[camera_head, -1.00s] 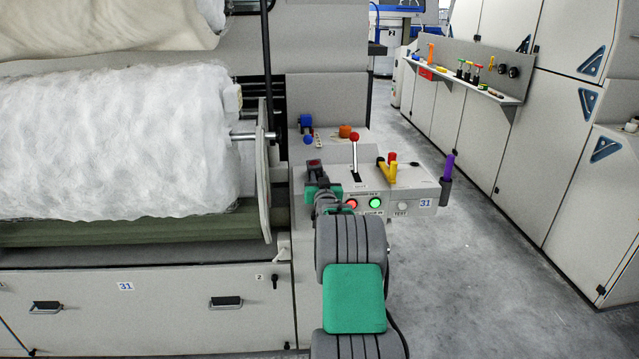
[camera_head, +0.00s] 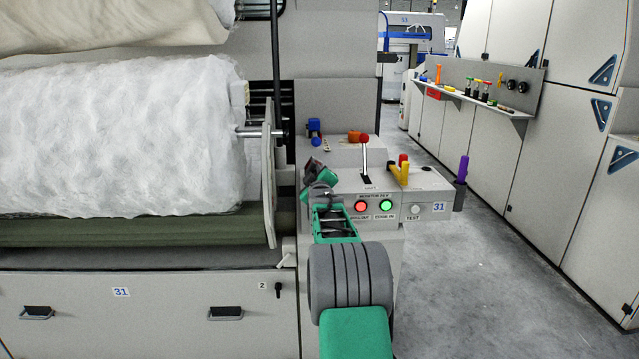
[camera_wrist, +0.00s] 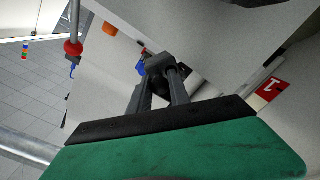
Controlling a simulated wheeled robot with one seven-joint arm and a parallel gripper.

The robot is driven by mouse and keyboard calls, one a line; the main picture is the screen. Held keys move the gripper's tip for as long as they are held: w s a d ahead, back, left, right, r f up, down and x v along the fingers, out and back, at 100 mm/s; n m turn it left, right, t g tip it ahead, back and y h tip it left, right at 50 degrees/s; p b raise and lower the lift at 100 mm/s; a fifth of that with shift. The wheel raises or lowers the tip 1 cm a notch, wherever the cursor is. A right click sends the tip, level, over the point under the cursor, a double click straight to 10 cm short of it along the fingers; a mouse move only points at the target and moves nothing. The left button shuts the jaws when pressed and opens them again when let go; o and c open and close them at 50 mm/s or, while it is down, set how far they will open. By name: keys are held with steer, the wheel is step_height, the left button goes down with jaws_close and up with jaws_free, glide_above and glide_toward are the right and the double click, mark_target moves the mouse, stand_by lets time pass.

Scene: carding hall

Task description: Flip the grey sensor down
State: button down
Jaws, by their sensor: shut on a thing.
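My gripper (camera_head: 312,166) is at the left end of the grey control box, beside the white roll's end frame. In the wrist view its two dark fingers (camera_wrist: 160,68) converge and are shut on a small grey piece, which looks like the grey sensor (camera_wrist: 157,63). The fingers cover most of this piece, so its tilt cannot be told. In the head view the gripper and wrist hide the sensor.
The control box carries a lever (camera_head: 364,152), a yellow handle (camera_head: 401,173), a red lamp (camera_head: 361,206) and a green lamp (camera_head: 386,205). A purple handle (camera_head: 463,168) stands at its right end. The aisle floor (camera_head: 480,270) to the right is clear.

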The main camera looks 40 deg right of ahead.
steer(key=n, duration=0.1)
steer(key=a+n+b, duration=0.1)
steer(key=n+b, duration=0.1)
steer(key=n, duration=0.1)
steer(key=shift+w+a+f, duration=0.15)
steer(key=shift+w+f, duration=0.1)
steer(key=shift+w, duration=0.15)
steer(key=shift+w+a+f+n+b, duration=0.1)
steer(key=shift+a+n+b, duration=0.05)
steer(key=shift+n, duration=0.35)
steer(key=shift+w+a+f+n+b, duration=0.1)
steer(key=shift+n+b, duration=0.05)
steer(key=shift+n, duration=0.35)
steer(key=c, duration=1.2)
jaws_free()
